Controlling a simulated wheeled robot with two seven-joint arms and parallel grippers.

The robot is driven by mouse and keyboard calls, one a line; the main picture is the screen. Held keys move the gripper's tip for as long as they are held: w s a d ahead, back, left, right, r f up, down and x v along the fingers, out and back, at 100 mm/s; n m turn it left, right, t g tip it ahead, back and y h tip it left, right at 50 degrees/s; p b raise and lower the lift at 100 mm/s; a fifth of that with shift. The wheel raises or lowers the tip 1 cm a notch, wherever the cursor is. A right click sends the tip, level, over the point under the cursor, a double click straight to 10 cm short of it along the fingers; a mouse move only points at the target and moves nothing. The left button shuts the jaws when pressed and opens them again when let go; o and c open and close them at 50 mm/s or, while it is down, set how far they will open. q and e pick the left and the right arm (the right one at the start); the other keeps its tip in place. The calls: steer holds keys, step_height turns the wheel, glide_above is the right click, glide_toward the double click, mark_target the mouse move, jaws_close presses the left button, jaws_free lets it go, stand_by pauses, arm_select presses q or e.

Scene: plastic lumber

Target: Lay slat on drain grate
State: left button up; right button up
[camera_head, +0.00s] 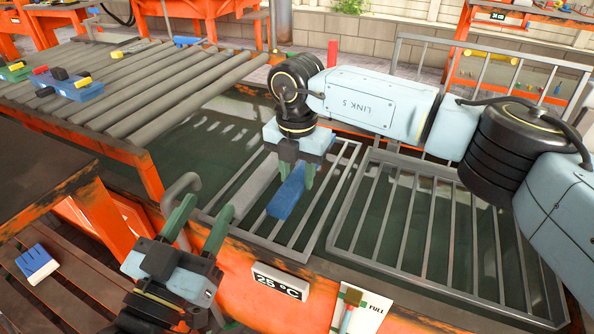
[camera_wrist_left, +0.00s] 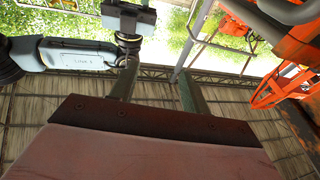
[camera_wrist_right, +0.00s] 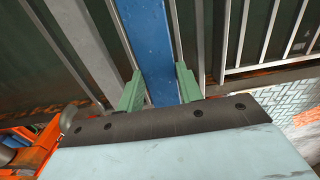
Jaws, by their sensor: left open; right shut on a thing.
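The blue slat (camera_head: 287,192) is held by my right gripper (camera_head: 297,178) over the left metal grate (camera_head: 332,200). The slat is long and flat; it also shows in the right wrist view (camera_wrist_right: 155,45), running between the green fingers (camera_wrist_right: 160,88). I cannot tell whether it touches the bars. My left gripper (camera_head: 208,207) is open and empty at the tank's front edge, left of the slat. In the left wrist view its fingers (camera_wrist_left: 158,75) stand apart with nothing between them.
A wide grey strip (camera_head: 248,196) lies on the left grate beside the slat. A second framed grate (camera_head: 350,200) is to the right. A roller rack (camera_head: 190,85) with coloured pieces stands back left.

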steer(key=shift+f, duration=0.25)
steer(key=shift+f+b, duration=0.5)
steer(key=shift+f, duration=0.3)
arm_select(q)
steer(key=shift+s+d+r+t+h+b, duration=0.15)
steer(key=shift+s+r+t+h, duration=0.2)
steer(key=shift+r+t, duration=0.6)
steer(key=shift+s+a+r+t+h+b, duration=0.15)
steer(key=shift+s+r+t, duration=0.4)
steer(key=shift+r, duration=0.55)
arm_select(e)
steer(key=shift+f, duration=0.75)
arm_select(q)
steer(key=shift+w+d, duration=0.1)
steer(key=shift+f+b, duration=0.35)
arm_select(e)
steer(key=shift+f, duration=0.7)
steer(key=o, duration=1.2)
arm_select(q)
steer(key=shift+r, duration=0.1)
